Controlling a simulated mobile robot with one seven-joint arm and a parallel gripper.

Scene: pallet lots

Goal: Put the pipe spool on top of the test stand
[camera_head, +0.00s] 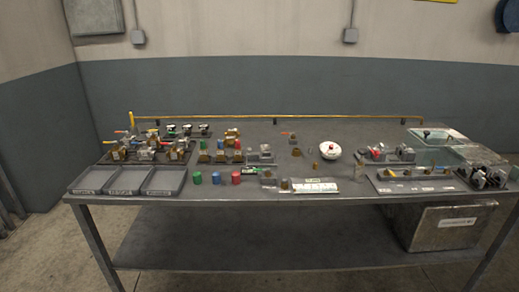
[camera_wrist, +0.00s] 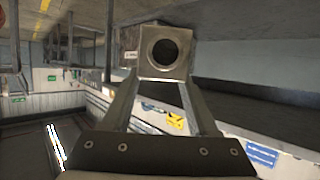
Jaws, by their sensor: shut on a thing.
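In the wrist view my gripper (camera_wrist: 158,82) is shut on a grey square-ended piece with a round dark bore, which looks like the pipe spool (camera_wrist: 182,70). One finger is on each side of it, and the bore faces the camera. The gripper and arm do not show in the head view. I cannot tell for sure which thing on the workbench is the test stand; several small fittings and blocks there are too small to name.
The grey workbench (camera_head: 330,230) spans the head view. Three grey trays (camera_head: 127,180) sit at its front left. Valves on racks (camera_head: 150,155) stand behind them. A white round thing (camera_head: 330,152), a white labelled plate (camera_head: 314,186) and a glassy bin (camera_head: 440,140) are further right. A metal box (camera_head: 440,228) is below.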

